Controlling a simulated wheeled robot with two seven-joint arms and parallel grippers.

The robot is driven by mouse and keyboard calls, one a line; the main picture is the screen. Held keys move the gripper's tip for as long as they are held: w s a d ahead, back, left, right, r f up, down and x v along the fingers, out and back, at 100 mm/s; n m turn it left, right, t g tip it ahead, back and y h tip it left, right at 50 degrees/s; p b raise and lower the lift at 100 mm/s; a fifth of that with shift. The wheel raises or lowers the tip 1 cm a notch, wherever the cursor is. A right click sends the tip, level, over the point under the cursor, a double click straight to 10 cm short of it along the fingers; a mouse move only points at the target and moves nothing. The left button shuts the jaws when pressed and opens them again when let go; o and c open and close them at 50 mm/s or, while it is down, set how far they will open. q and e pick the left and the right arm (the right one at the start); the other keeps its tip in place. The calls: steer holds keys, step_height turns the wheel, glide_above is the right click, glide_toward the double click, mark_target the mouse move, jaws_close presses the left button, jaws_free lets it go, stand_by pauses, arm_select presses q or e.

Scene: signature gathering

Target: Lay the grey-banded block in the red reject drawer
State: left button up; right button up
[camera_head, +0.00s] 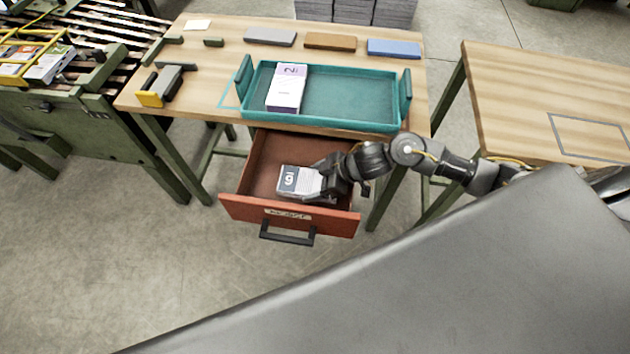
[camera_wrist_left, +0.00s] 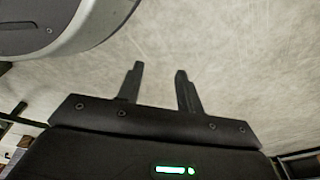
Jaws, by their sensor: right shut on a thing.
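The red reject drawer (camera_head: 236,208) is pulled open below the wooden table, with a label and a dark handle on its front. The grey-banded block (camera_head: 293,179), white with a grey band and a number, is inside the drawer's outline. My right gripper (camera_head: 325,182) reaches in from the right and is shut on the block's right end. I cannot tell whether the block touches the drawer floor. My left gripper (camera_wrist_left: 160,88) shows only in the left wrist view, with its fingers apart and nothing between them, above bare floor.
A teal tray (camera_head: 350,123) on the table (camera_head: 222,37) holds a white block with a purple band (camera_head: 287,88). Grey, brown and blue pieces (camera_head: 394,48) lie behind it. A conveyor (camera_head: 60,100) stands at left, another table (camera_head: 550,90) at right.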

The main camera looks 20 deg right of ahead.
steer(key=shift+f, duration=0.15)
steer(key=o, duration=1.2)
steer(key=shift+o, duration=0.2)
arm_select(q)
steer(key=shift+r, duration=0.1)
arm_select(e)
steer(key=shift+d+r, duration=0.15)
steer(key=shift+r, duration=0.25)
arm_select(q)
steer(key=s+a+f+p, duration=0.2)
steer(key=s+f, duration=0.2)
steer(key=s, duration=0.1)
steer(key=shift+a+f, duration=0.15)
steer(key=shift+a, duration=0.15)
arm_select(e)
steer(key=v, duration=1.1)
steer(key=shift+s+r, duration=0.15)
steer(key=shift+s, duration=0.1)
steer(key=shift+d, duration=0.1)
